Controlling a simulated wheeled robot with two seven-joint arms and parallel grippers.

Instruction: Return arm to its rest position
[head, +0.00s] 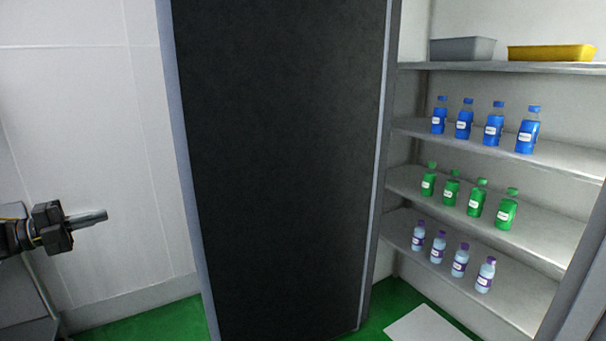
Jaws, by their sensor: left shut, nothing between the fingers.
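My left gripper (88,218) comes in from the left edge and points right. It is shut, with nothing between its fingers. It is held in the air in front of the white wall, well apart from the shelves and bottles. My right gripper is not in view.
A tall dark panel (280,160) with a grey frame stands in the middle. Right of it, shelves hold rows of blue bottles (464,125), green bottles (475,203) and purple-capped bottles (460,262). A grey tray (463,49) and a yellow tray (551,54) sit on top. Green floor (150,322) shows below.

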